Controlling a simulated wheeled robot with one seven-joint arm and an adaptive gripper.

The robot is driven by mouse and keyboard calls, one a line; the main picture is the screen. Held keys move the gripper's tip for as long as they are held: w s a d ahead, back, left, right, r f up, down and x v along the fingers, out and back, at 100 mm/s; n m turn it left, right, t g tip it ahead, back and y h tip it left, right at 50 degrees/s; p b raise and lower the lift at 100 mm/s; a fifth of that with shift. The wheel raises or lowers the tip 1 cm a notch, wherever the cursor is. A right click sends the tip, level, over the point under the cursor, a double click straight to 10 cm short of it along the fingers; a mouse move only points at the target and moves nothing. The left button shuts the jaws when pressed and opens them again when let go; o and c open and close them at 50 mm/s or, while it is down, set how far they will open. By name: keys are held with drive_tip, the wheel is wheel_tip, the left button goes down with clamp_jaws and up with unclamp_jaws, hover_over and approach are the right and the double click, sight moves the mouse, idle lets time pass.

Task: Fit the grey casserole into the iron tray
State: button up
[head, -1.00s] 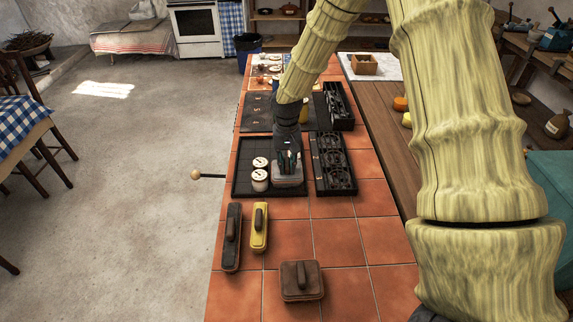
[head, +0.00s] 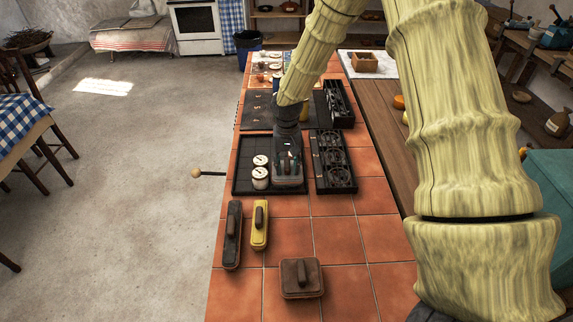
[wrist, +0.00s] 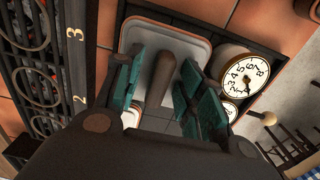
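The grey casserole (head: 289,184) is at the front right corner of the black iron tray (head: 240,172), beside two white dial-topped canisters (head: 260,172). In the wrist view the casserole (wrist: 195,47) lies within the tray's dark rim (wrist: 235,38) and looks level; its underside is hidden. My gripper (head: 287,162) is right above it. In the wrist view the teal fingers of my gripper (wrist: 160,85) stand apart on either side of the brown lid handle (wrist: 161,76), with gaps beside it, so it looks open.
A black burner rack (head: 333,165) stands close to the tray's right side. In front are a dark long dish (head: 232,240), a yellow dish (head: 259,228) and a brown square casserole (head: 301,280). A knobbed rod (head: 208,174) sticks out left of the counter. Tiles between these are bare.

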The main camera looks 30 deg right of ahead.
sight(287, 164)
wheel_tip(287, 164, up, 12)
drive_tip(key=b, duration=0.2)
drive_tip(key=shift+r+b, duration=0.15)
drive_tip(key=shift+b, duration=0.15)
